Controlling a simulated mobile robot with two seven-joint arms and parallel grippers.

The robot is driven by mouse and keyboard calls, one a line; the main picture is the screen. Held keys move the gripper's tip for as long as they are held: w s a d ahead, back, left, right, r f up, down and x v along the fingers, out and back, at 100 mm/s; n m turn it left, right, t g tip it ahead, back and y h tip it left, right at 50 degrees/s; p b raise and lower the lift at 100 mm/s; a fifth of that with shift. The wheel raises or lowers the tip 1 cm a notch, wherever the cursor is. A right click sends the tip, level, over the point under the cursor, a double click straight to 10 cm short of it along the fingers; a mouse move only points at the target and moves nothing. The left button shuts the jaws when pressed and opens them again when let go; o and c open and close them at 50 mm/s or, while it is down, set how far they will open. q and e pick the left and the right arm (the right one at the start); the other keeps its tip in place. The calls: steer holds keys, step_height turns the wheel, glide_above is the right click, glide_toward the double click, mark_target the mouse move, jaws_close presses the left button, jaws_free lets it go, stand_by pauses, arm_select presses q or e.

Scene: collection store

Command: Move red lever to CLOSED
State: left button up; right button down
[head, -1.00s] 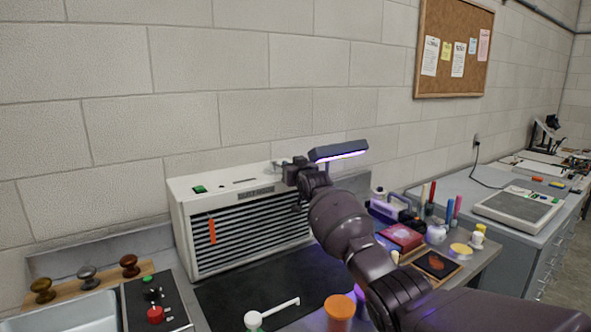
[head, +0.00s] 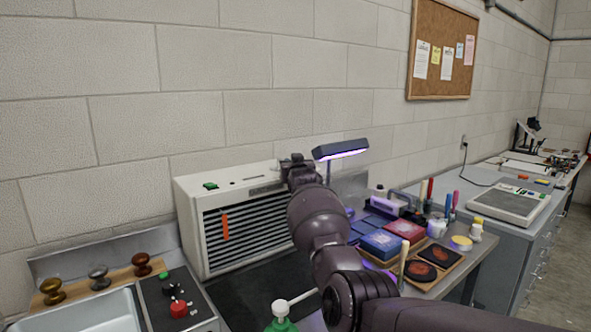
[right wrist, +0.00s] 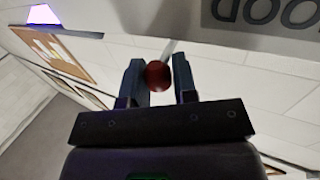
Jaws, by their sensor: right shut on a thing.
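The red lever's round knob (right wrist: 157,75) shows in the right wrist view on a thin pale rod. It sits between the two fingers of my right gripper (right wrist: 160,78), which is shut on it. In the head view, my right gripper (head: 297,166) is at the top right of a white louvered hood unit (head: 247,180); my arm hides the lever there. Upside-down lettering that seems to read HOOD (right wrist: 262,10) is on a pale panel beside the knob. An orange strip (head: 225,224) hangs on the louvers. My left gripper is not in view.
A lamp (head: 340,149) glows just right of my gripper. Boxes (head: 380,242), dishes and bottles crowd the bench to the right. A control box with a red knob (head: 178,309) and a sink (head: 92,314) are at left. A green bottle (head: 281,322) stands in front.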

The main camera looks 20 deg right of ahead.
steer(key=shift+r+m+h+b, duration=0.35)
steer(key=shift+m+h, duration=0.05)
steer(key=shift+h, duration=0.2)
steer(key=c, duration=1.3)
jaws_free()
steer(key=shift+c, duration=0.2)
steer(key=o, duration=0.4)
steer(key=shift+d+f, duration=0.1)
steer(key=shift+f, duration=0.1)
steer(key=shift+a, duration=0.2)
step_height(320, 180, up, 20)
steer(key=shift+d, duration=0.1)
